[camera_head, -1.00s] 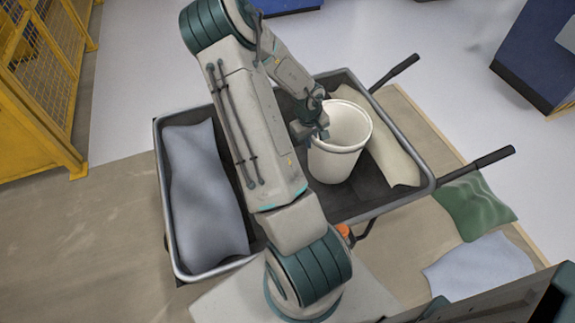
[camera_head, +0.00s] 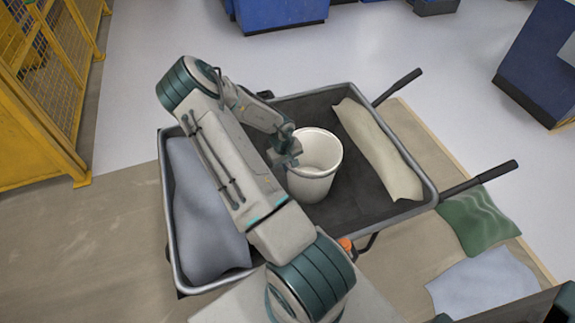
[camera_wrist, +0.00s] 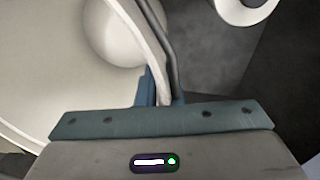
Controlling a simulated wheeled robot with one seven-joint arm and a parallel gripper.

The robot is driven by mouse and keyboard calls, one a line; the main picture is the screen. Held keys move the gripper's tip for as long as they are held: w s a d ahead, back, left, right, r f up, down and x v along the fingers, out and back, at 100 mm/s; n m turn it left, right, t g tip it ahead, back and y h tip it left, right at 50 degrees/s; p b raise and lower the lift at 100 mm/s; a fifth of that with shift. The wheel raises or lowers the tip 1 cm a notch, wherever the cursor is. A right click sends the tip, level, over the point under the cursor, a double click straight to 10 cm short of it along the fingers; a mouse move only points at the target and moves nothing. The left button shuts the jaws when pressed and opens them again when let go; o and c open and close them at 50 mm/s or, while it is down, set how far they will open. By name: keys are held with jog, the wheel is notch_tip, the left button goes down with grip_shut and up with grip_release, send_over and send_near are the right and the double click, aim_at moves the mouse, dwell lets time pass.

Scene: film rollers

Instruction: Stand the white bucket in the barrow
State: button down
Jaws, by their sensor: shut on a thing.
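The white bucket (camera_head: 312,186) is upright, inside the outline of the grey-rimmed barrow (camera_head: 434,196), between two sacks. I cannot tell whether its base touches the barrow floor. My gripper (camera_head: 293,156) is shut on the left side of the bucket's rim. In the wrist view the bucket (camera_wrist: 60,60) fills the upper left, and its rim runs down between my fingers (camera_wrist: 160,88). The bucket looks empty inside.
A blue-grey sack (camera_head: 190,230) lies along the barrow's left side, partly behind my arm. A cream sack (camera_head: 378,150) lies along its right side. Bare dark floor shows around the bucket. Green (camera_head: 480,220) and pale blue (camera_head: 482,285) sacks lie outside, right.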

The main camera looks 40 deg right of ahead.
jog(key=shift+f, duration=0.15)
jog(key=c, duration=1.6)
grip_release()
